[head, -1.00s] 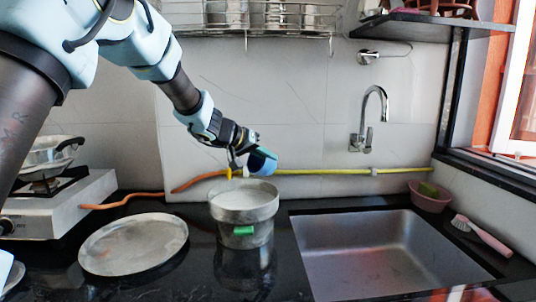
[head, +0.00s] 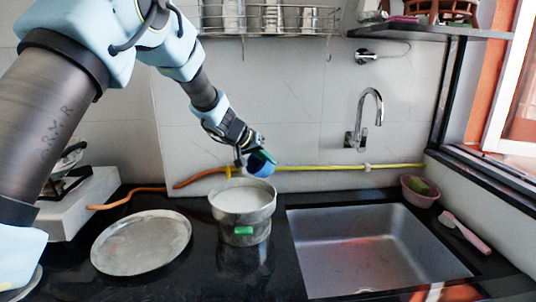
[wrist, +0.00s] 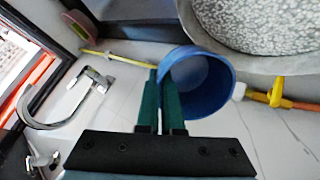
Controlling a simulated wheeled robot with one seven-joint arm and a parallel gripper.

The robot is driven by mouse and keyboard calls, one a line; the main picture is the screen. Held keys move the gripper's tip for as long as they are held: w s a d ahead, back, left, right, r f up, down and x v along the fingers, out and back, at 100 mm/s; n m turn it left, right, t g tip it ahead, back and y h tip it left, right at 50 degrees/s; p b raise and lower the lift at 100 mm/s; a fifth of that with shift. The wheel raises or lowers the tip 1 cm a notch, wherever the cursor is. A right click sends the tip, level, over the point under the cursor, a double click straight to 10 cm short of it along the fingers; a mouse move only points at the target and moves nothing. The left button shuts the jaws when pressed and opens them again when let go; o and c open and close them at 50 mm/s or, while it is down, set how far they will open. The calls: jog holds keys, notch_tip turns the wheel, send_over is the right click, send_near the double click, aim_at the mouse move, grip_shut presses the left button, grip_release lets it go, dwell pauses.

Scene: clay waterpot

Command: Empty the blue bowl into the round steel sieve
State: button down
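The blue bowl (head: 259,165) is tipped on its side above the back rim of the round steel sieve (head: 262,208). My gripper (head: 261,154) is shut on the bowl's rim. In the wrist view the green fingers of my gripper (wrist: 160,78) pinch the wall of the blue bowl (wrist: 208,108), whose visible inside looks empty. The steel sieve (wrist: 283,64) shows beside it, with a pale, speckled grey surface inside. In the head view the sieve sits on a steel pot with a green patch, and its inside looks whitish.
A round steel plate (head: 140,243) lies left of the pot on the black counter. A sink (head: 375,255) with a tap (head: 365,120) is at the right. A yellow and orange hose (head: 330,168) runs along the wall behind. A stove (head: 85,200) stands far left.

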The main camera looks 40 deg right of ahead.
jog(key=shift+d+r+y+p, duration=0.1)
jog(key=shift+r+y+p, duration=0.35)
jog(key=shift+p, duration=2.45)
jog(key=shift+s+d+f+p, duration=0.1)
jog(key=shift+f+p, duration=0.1)
jog(key=shift+p, duration=0.3)
jog(key=shift+d+f+y+p, duration=0.1)
jog(key=shift+f+y+p, duration=0.15)
jog(key=shift+y+p, duration=0.45)
jog(key=shift+d+f, duration=0.1)
jog(key=shift+f, duration=0.05)
